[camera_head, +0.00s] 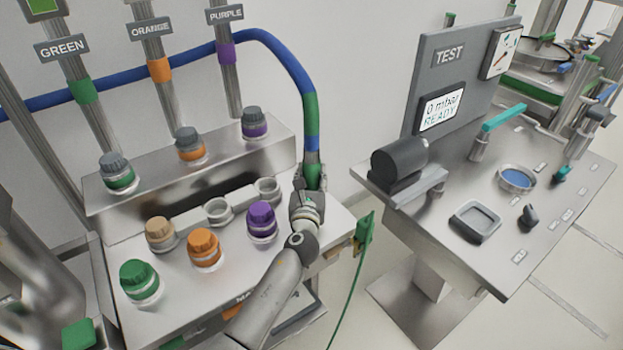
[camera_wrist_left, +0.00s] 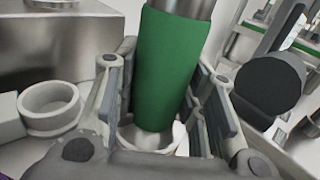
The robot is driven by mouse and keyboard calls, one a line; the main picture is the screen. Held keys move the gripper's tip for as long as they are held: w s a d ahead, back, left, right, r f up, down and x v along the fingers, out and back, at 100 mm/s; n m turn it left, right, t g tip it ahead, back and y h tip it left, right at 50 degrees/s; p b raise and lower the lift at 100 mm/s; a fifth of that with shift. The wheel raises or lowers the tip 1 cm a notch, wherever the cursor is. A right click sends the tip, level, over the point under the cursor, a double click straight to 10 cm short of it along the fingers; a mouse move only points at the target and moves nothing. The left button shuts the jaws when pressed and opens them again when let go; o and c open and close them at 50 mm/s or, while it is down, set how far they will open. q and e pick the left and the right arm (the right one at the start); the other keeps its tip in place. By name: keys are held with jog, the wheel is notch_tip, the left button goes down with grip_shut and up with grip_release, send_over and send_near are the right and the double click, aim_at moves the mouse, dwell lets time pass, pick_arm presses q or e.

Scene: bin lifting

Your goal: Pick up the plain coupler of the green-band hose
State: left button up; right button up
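The green-band hose (camera_head: 290,62) is blue. My left gripper (camera_head: 312,188) is around the coupler, one finger on each side in the left wrist view (camera_wrist_left: 160,95). The pads are very close to the sleeve; whether they press on it cannot be told. My right gripper is not in view.
Green (camera_head: 139,281), orange (camera_head: 204,248) and purple (camera_head: 262,220) capped fittings stand on the steel bench left of my arm. Empty cups (camera_head: 217,211) stand behind. The test table (camera_head: 500,215) with a black cylinder (camera_head: 397,160) is to the right, across a gap.

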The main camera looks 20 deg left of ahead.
aim_at(310, 169)
pick_arm(q)
jog(key=shift+r, duration=0.1)
grip_shut()
jog(key=shift+w+r, duration=0.1)
jog(key=shift+r, duration=0.35)
jog(key=r+p, duration=0.1)
jog(key=r, duration=0.2)
jog(key=shift+s+p, duration=0.35)
jog(key=s+a+r+p, duration=0.1)
jog(key=s+r, duration=0.8)
jog(key=s, duration=0.4)
jog(key=shift+s+a+p, duration=0.25)
jog(key=shift+a+p, duration=0.05)
